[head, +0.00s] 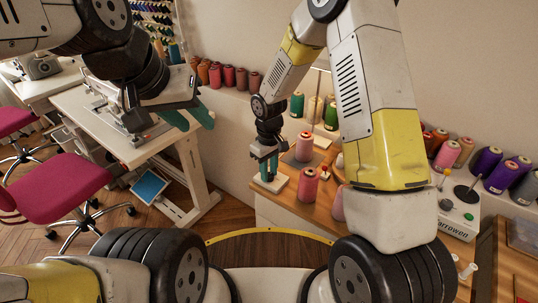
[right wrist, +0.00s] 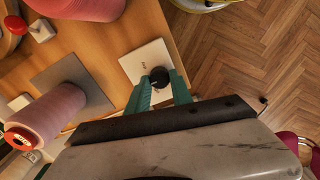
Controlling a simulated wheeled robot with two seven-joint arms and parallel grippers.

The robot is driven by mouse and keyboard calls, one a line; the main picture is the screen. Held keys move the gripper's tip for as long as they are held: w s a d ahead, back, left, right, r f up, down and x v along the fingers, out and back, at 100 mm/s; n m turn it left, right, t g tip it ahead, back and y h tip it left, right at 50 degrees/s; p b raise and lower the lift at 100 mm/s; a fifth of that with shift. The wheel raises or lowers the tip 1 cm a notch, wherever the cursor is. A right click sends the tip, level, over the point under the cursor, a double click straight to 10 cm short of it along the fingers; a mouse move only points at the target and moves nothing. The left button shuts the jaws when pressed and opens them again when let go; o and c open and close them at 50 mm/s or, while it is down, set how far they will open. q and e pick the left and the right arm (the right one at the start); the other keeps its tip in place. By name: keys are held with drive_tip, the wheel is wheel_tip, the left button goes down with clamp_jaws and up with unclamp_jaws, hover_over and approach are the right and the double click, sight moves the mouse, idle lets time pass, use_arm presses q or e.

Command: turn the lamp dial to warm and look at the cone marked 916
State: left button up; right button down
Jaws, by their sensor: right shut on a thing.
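The lamp dial is a black knob (right wrist: 160,76) on a small white box (right wrist: 141,58) at the table's corner. My right gripper (head: 268,174) is shut on the knob, with its green fingers on either side of it in the right wrist view. The white box (head: 281,184) also shows in the head view. Several pink thread cones stand near it, including a front one (head: 307,188) and one behind (head: 304,147); a pink cone (right wrist: 48,118) shows in the right wrist view. No 916 mark is readable. My left gripper (head: 190,117) is open and empty, away to the left.
The wooden table (head: 283,209) carries more cones and a white winder machine (head: 458,212) at right. A grey mat (right wrist: 72,84) lies beside the dial box. A white sewing table (head: 110,130) and magenta chair (head: 62,188) stand at left. Wooden floor is open between.

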drive_tip(key=c, duration=1.1)
unclamp_jaws()
wheel_tip(320, 180, up, 8)
drive_tip(key=shift+f, duration=0.1)
